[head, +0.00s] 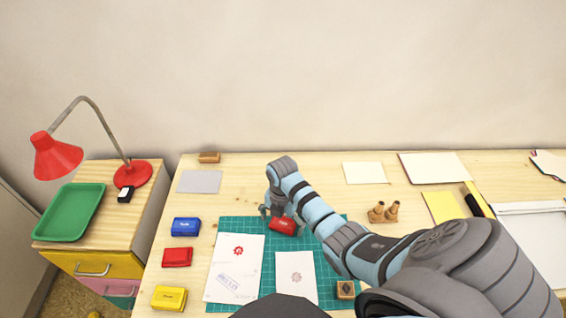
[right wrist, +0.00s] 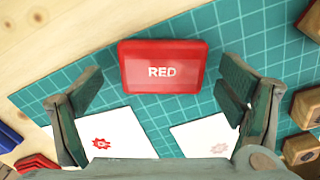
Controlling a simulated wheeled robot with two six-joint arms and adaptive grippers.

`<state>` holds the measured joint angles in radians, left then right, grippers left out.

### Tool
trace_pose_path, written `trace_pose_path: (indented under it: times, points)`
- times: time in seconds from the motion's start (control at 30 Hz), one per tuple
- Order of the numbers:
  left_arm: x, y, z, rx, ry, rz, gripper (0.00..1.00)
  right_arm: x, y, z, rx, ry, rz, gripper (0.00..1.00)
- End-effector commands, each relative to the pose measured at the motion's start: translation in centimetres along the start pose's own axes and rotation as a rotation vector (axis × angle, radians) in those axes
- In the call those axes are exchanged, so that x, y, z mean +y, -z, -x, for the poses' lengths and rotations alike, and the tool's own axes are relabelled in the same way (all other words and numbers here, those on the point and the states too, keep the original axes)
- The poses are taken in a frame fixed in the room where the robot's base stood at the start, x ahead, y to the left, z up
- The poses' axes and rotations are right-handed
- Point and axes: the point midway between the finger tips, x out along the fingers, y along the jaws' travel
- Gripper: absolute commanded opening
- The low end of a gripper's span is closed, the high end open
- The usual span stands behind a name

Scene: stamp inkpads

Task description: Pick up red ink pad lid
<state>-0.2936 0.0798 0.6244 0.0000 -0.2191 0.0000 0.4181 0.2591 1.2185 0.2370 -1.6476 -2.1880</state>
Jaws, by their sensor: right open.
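A red lid (head: 284,226) marked "RED" lies on the green cutting mat near its back edge. The right wrist view shows the lid (right wrist: 162,66) flat on the mat, label upright. My right gripper (head: 279,212) is over the lid, pointing down. Its two fingers (right wrist: 162,92) are wide apart, one on each side of the lid, with a gap on both sides and nothing between them in contact. A second red ink pad piece (head: 177,257) lies on the wooden table left of the mat. My left gripper does not show.
A blue ink pad (head: 185,227) and a yellow one (head: 169,298) lie left of the mat (head: 232,223). Two stamped papers (head: 235,268) lie on the mat. Wooden stamps (head: 384,212) stand to the right. A red lamp (head: 60,157) and a green tray (head: 70,212) are on the side cabinet.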

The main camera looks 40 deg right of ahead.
Motion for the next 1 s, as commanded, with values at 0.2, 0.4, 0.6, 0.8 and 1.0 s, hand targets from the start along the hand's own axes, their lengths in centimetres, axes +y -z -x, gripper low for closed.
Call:
trace_pose_path:
  times: [0.2,0.4,0.6,0.8,1.0]
  points:
    - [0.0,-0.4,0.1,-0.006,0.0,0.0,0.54,0.1,0.0,0.0,-0.001,0.0,0.001,0.84]
    - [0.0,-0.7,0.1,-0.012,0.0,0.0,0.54,0.1,0.0,0.0,-0.001,0.0,0.001,0.52]
    - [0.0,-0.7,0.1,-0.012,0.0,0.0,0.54,0.0,0.0,0.0,-0.001,0.0,0.001,0.5]
    - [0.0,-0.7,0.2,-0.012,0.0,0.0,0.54,0.0,0.0,0.4,-0.001,-0.001,0.001,0.5]
    - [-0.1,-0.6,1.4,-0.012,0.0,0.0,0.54,0.1,-0.1,3.6,-0.004,-0.002,0.001,0.5]
